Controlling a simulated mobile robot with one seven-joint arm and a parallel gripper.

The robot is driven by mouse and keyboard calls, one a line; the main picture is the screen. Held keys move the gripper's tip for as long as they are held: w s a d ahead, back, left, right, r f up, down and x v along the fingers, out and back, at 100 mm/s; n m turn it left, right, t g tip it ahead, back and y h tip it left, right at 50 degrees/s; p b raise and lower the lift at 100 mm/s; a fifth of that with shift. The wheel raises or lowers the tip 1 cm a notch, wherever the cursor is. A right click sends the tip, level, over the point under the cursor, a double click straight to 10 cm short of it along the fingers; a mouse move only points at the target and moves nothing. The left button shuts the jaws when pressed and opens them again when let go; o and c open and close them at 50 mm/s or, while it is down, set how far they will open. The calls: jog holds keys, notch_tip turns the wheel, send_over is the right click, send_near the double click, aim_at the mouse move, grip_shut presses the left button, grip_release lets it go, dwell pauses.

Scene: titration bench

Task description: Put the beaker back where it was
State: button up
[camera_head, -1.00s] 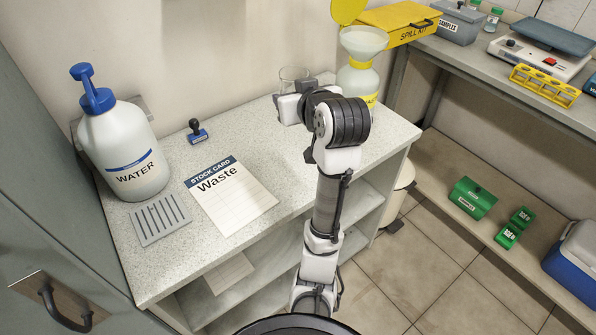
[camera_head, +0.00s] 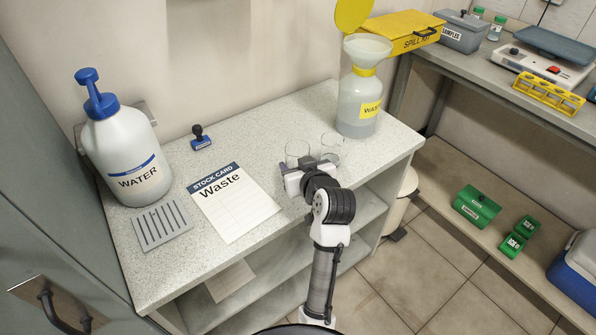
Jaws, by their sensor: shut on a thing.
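My gripper (camera_head: 303,166) is over the front middle of the speckled bench, right of the stock card. It is shut on a clear glass beaker (camera_head: 297,149), whose rim shows just beyond the jaws. A second clear glass rim (camera_head: 333,143) shows close by on the right; the gripper and arm hide its lower part. I cannot tell whether the held beaker touches the bench. The waste bottle (camera_head: 357,104), with a wide funnel and yellow label, stands behind to the right.
The stock card (camera_head: 236,203) lies left of my gripper. A water bottle (camera_head: 122,158), a grey slotted plate (camera_head: 160,226) and a stamp (camera_head: 200,138) are further left. The bench's back middle is bare. The front edge lies under my arm.

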jog(key=shift+f, duration=1.15)
jog(key=shift+f, duration=0.1)
jog(key=shift+f, duration=0.15)
jog(key=o, duration=1)
jog(key=shift+o, duration=0.2)
